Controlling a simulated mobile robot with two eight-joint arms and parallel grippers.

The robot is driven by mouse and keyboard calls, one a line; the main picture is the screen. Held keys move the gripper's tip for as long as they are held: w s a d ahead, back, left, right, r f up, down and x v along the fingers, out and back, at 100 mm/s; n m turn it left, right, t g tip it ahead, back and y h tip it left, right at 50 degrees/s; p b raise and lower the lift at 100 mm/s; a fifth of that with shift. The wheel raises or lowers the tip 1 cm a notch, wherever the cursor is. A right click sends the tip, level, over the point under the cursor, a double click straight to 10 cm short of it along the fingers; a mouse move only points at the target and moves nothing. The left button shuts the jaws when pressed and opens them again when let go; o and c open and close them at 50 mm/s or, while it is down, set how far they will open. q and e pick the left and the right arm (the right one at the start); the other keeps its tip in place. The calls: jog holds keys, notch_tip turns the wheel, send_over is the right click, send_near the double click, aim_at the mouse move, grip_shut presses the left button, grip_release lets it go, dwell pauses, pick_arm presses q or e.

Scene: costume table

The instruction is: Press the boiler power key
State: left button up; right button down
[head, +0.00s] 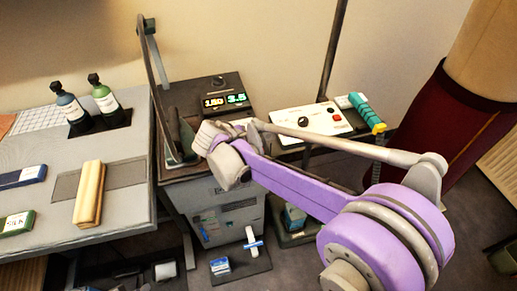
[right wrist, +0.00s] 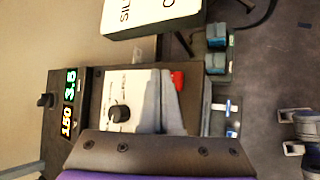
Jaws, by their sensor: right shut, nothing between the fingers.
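The boiler's white control panel (head: 290,122) has a black knob (head: 303,121) and a small red key (head: 336,117). In the right wrist view the panel (right wrist: 143,85) shows its knob (right wrist: 118,112) and the red key (right wrist: 178,80). My right gripper (head: 213,135) is shut and empty. In the head view its tip lies left of the panel. In the right wrist view its grey fingers (right wrist: 168,85) overlap the panel, with the red key beside their tips. I cannot tell whether they touch anything. My left gripper is not in view.
A dark unit with lit displays (head: 225,100) stands behind the gripper. A teal roll (head: 360,107) lies right of the panel. Bottles (head: 105,98) and a wooden block (head: 89,193) are on the left table. A dark red dress form (head: 450,130) stands at right.

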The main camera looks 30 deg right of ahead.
jog(key=shift+f, duration=0.1)
jog(key=shift+f+b, duration=0.3)
jog(key=shift+f+b, duration=0.3)
jog(key=shift+f, duration=0.2)
dwell(0.6)
jog(key=shift+r, duration=0.1)
jog(key=shift+r+p, duration=0.65)
jog(key=shift+r, duration=0.2)
notch_tip(320, 180, up, 6)
jog(key=p, duration=0.4)
